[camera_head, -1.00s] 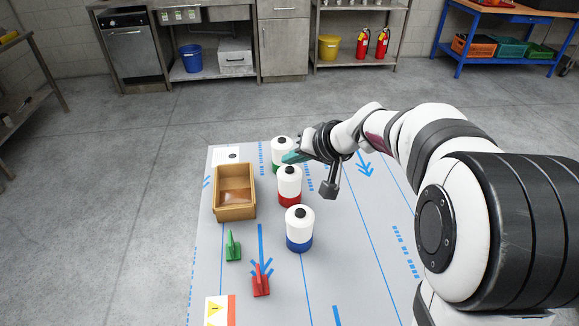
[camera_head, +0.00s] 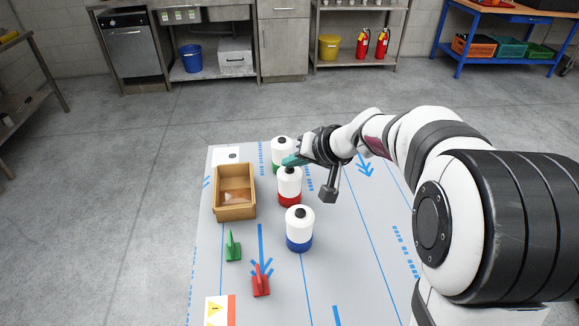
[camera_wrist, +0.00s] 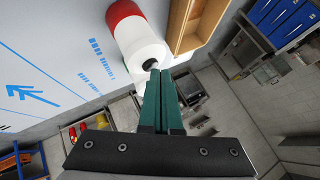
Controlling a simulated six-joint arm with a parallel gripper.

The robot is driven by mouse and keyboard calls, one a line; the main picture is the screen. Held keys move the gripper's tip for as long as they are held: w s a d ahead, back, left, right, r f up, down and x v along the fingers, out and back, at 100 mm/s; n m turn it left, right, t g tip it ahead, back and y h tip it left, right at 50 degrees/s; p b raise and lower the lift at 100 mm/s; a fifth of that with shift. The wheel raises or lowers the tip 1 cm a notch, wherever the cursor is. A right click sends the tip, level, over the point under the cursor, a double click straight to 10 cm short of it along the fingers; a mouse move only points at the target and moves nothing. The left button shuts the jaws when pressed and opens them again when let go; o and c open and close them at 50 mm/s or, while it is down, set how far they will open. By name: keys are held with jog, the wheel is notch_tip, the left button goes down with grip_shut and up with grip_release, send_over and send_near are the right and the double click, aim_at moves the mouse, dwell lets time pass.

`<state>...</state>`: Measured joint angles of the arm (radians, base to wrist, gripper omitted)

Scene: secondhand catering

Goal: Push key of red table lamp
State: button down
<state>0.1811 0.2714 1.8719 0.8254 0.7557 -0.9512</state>
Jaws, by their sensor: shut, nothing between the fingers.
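The red table lamp (camera_head: 289,187) stands upright on the grey table, a white rounded body on a red base with a dark key on top. It also shows in the wrist view (camera_wrist: 138,35), where its dark key (camera_wrist: 150,64) lies just beyond my fingertips. My gripper (camera_head: 288,160), with teal-green fingers, is shut and empty, close above the red lamp's top. In the wrist view the fingers (camera_wrist: 160,73) overlap the edge of the key. I cannot tell whether they touch it.
A green-based lamp (camera_head: 281,149) stands just behind my gripper, and a blue-based lamp (camera_head: 299,232) stands in front. A wooden box (camera_head: 234,212) is to the left. Green (camera_head: 233,247) and red (camera_head: 261,283) small objects lie nearer. The table's right side is clear.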

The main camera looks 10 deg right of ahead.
aim_at(293, 174)
jog(key=shift+f, duration=0.15)
dwell(0.3)
jog(key=shift+r, duration=0.6)
jog(key=shift+r, duration=3)
